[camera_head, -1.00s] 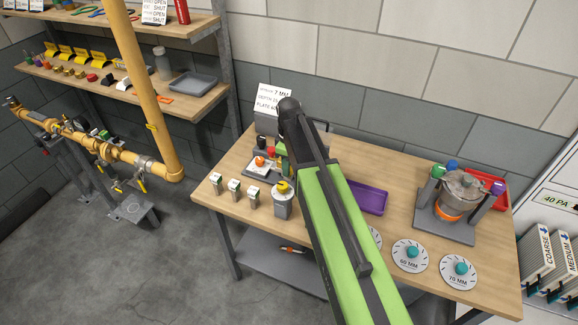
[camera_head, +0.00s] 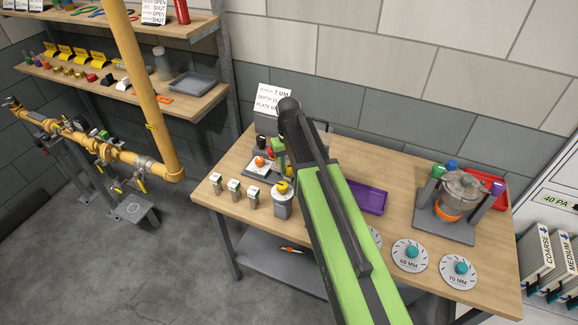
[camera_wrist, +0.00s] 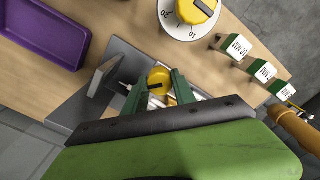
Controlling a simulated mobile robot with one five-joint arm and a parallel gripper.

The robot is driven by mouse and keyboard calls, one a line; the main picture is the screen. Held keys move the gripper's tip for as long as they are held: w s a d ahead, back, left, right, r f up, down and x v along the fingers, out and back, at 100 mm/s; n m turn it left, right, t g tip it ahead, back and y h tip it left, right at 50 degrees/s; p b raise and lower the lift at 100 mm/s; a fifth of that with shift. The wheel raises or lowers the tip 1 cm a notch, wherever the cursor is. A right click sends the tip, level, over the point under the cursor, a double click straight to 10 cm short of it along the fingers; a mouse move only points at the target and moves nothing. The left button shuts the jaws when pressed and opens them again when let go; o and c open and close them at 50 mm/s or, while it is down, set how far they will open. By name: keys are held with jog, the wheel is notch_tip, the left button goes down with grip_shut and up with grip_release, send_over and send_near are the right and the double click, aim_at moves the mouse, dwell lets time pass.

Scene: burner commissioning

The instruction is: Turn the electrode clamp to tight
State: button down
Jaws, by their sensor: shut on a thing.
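The electrode clamp appears to be the round yellow knob with a dark slot (camera_wrist: 155,78) in the wrist view, at a grey metal stand (camera_wrist: 120,52). My gripper (camera_wrist: 159,86) has its two dark green fingers on either side of this knob and is shut on it. In the head view my gripper (camera_head: 284,160) is over the back left of the bench, and my arm hides most of the stand and the knob. Any tight or loose marking on the clamp cannot be read.
A canister with a yellow dial (camera_head: 282,200) and several small labelled blocks (camera_head: 234,190) stand close by on the wooden bench (camera_head: 310,236). A purple tray (camera_head: 369,197) is right of my arm. A metal pot on a stand (camera_head: 462,190) is further right.

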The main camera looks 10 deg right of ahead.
aim_at(289, 167)
jog(key=m, duration=0.4)
jog(key=shift+m, duration=2.5)
jog(key=c, duration=1)
grip_release()
jog(key=shift+r, duration=0.1)
notch_tip(289, 167, up, 17)
jog(key=p, duration=1.7)
jog(key=shift+r, duration=0.1)
